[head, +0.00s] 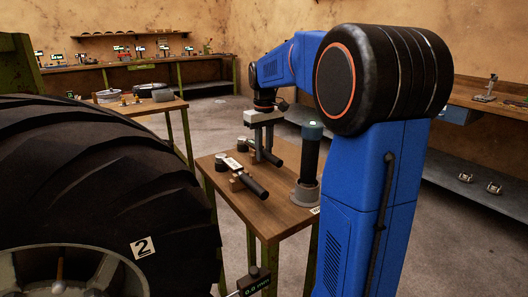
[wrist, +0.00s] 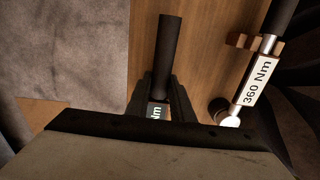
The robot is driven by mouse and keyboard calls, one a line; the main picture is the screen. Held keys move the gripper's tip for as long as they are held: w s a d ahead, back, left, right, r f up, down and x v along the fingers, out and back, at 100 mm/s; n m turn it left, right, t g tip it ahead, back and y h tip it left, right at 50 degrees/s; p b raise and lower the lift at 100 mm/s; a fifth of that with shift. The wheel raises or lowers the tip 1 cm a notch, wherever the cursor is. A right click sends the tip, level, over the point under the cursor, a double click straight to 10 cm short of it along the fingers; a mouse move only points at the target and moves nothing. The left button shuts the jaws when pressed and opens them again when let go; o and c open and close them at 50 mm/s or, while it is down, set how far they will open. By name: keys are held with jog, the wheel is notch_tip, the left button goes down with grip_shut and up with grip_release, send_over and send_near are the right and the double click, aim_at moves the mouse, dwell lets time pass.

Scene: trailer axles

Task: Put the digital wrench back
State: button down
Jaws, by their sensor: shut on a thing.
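My gripper (head: 264,146) is shut on a wrench with a dark handle, the digital wrench (head: 278,157), just over the small wooden table (head: 285,220). In the wrist view, my gripper (wrist: 158,103) grips it where a label ending in "Nm" shows; the dark handle (wrist: 166,55) points away. My gripper hides most of its body. I cannot tell whether it touches the tabletop. A second wrench (wrist: 257,80), labelled "360 Nm", lies to the right on wooden supports (wrist: 240,41). It also shows in the head view (head: 254,186), left of and nearer than the held one.
A dark upright cylinder with a grey base (head: 306,192) stands at the table's right side, close to my arm. A large tyre marked 2 (head: 110,190) fills the left. Another small table (head: 150,105) and wall benches (head: 130,65) stand behind. Grey floor lies between.

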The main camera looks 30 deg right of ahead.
jog(key=c, duration=1.5)
grip_release()
jog(key=shift+c, duration=0.2)
notch_tip(320, 180, up, 12)
jog(key=shift+s, duration=0.1)
